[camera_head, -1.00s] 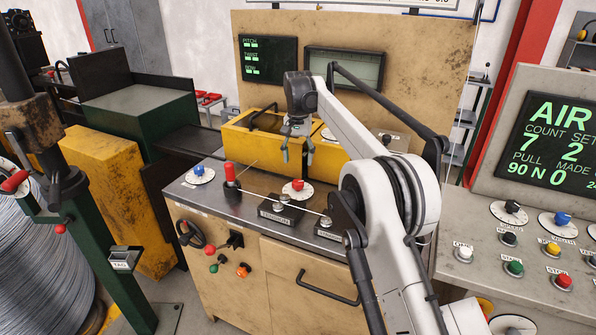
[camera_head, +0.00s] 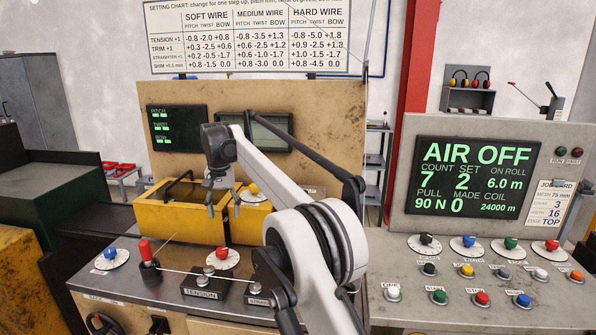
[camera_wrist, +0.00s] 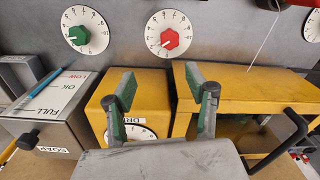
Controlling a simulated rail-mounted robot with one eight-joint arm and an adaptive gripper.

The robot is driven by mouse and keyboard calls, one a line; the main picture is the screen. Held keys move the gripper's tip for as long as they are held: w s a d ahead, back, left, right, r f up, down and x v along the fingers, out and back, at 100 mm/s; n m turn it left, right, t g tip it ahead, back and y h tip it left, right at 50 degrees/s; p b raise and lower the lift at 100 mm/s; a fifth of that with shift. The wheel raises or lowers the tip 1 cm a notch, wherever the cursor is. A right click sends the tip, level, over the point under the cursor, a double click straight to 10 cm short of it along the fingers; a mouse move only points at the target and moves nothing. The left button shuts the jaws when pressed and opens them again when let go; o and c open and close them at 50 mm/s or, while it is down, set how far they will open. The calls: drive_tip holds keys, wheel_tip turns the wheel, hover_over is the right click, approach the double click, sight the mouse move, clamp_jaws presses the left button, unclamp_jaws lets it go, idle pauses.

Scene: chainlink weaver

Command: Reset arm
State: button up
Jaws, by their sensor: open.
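My white arm reaches up from the lower right in the head view and bends over the machine table. My gripper (camera_head: 222,194) is open and empty, with two green-padded fingers pointing down in front of the yellow housing (camera_head: 160,217). In the wrist view my gripper (camera_wrist: 166,95) shows its two fingers spread apart with nothing between them. Beyond the fingers there are a red knob (camera_wrist: 169,39) and a green knob (camera_wrist: 77,35), each on a white dial.
A red-handled lever (camera_head: 144,251) and a red knob (camera_head: 221,253) stand on the machine top (camera_head: 120,282), with a thin wire across it. At the right is a console (camera_head: 400,290) with several knobs and buttons; its screen (camera_head: 475,165) reads AIR OFF. A SOAP box (camera_wrist: 45,115) shows in the wrist view.

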drive_tip(key=d+r+t, duration=0.1)
drive_tip(key=d+r, duration=0.7)
drive_tip(key=d, duration=0.1)
drive_tip(key=s+d+r+t, duration=0.1)
drive_tip(key=s+d+r, duration=0.3)
drive_tip(key=s+d, duration=0.45)
drive_tip(key=s+d+r+t, duration=0.1)
drive_tip(key=s+d+r, duration=0.45)
drive_tip(key=d, duration=0.65)
drive_tip(key=s+d+f+m+t, duration=0.1)
drive_tip(key=s+d+f, duration=0.1)
drive_tip(key=s+d, duration=0.5)
drive_tip(key=s+d+f+t, duration=0.1)
drive_tip(key=s+d+f, duration=0.25)
drive_tip(key=s, duration=0.55)
drive_tip(key=s+d+f+t, duration=0.1)
drive_tip(key=s+d+f, duration=0.2)
drive_tip(key=s+f, duration=0.2)
drive_tip(key=s+d+f+t, duration=0.1)
drive_tip(key=s+d+f, duration=0.3)
drive_tip(key=s, duration=0.5)
drive_tip(key=shift+f+m, duration=0.3)
drive_tip(key=shift+f, duration=0.1)
drive_tip(key=shift+d, duration=0.1)
